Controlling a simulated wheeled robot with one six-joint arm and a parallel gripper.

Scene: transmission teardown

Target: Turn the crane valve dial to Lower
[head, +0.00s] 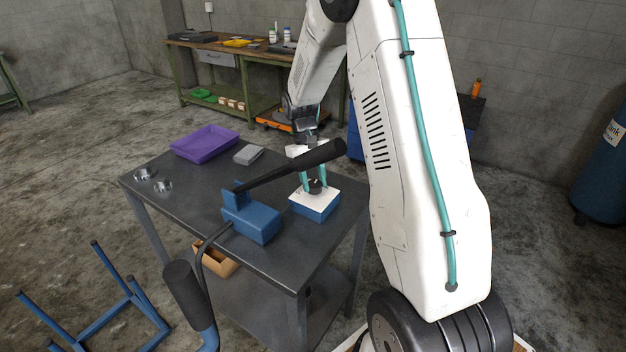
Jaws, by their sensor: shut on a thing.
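The crane valve is a blue box (315,208) with a white top plate at the right end of the dark metal table (190,205). Its round black dial (315,187) sits on the plate. My gripper (314,181) points down with its two teal fingers around the dial, shut on it. The markings on the plate are too small to read, so the dial's setting cannot be told. The black pump handle crosses in front of my gripper's upper part in the head view.
A blue pump block (257,222) with a long black handle (293,164) stands beside the valve. A purple tray (205,143), a grey block (248,154) and metal rings (145,174) lie on the table. A black-gripped lever (186,289) rises in front.

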